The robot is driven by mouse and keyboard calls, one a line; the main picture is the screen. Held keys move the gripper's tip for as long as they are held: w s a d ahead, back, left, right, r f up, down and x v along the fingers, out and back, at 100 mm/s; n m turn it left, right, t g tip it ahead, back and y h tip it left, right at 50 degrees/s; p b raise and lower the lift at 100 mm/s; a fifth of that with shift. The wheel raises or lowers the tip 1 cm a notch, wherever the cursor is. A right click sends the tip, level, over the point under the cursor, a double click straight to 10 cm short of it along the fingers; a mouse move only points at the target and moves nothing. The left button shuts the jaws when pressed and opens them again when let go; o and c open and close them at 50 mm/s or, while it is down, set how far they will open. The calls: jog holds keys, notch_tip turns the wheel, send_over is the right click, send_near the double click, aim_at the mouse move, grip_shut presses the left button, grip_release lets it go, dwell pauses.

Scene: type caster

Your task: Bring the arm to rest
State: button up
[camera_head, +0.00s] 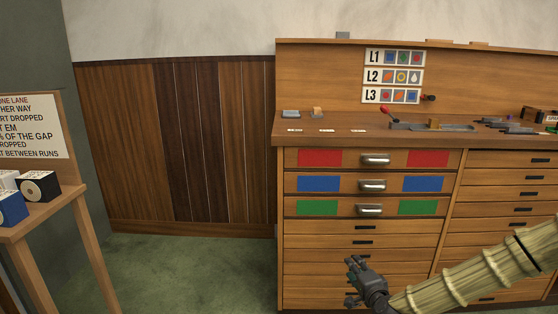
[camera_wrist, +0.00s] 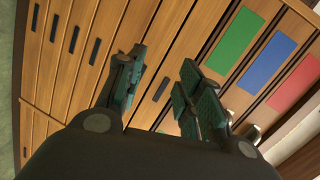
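My gripper (camera_head: 352,281) is at the lower right in the head view, in front of the lower drawers of the wooden cabinet (camera_head: 449,200). My arm reaches in from the right edge in a straw-coloured sleeve. In the wrist view, the two fingers of my gripper (camera_wrist: 157,85) stand apart with nothing between them. The cabinet's drawer fronts show behind them, tilted. My gripper appears empty and apart from the drawers.
Red, blue and green drawers (camera_head: 330,208) with metal handles are above my gripper. The cabinet top (camera_head: 345,129) holds small type pieces and a tray (camera_head: 430,127). A small table (camera_head: 55,203) with boxes stands at left. Green floor (camera_head: 190,270) between them is clear.

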jog(key=s+a+f+n+g+y, duration=0.1)
jog(key=s+a+f+n+g, duration=0.35)
jog(key=s+f, duration=0.7)
jog(key=s+a+f+n+g+y, duration=0.1)
jog(key=s+a+f+n+g, duration=0.35)
jog(key=s+f, duration=0.7)
jog(key=s+d+f+n+g+h, duration=0.2)
jog(key=s+d+n+g, duration=0.1)
jog(key=s, duration=1)
jog(key=s+d+f+n+g+h, duration=0.1)
jog(key=s+d+f+n+g, duration=0.15)
jog(key=s, duration=1.05)
notch_tip(320, 180, up, 32)
jog(key=p, duration=3.1)
jog(key=shift+s+d+g+h, duration=0.25)
jog(key=shift+s+g+h, duration=0.05)
jog(key=shift+g, duration=0.05)
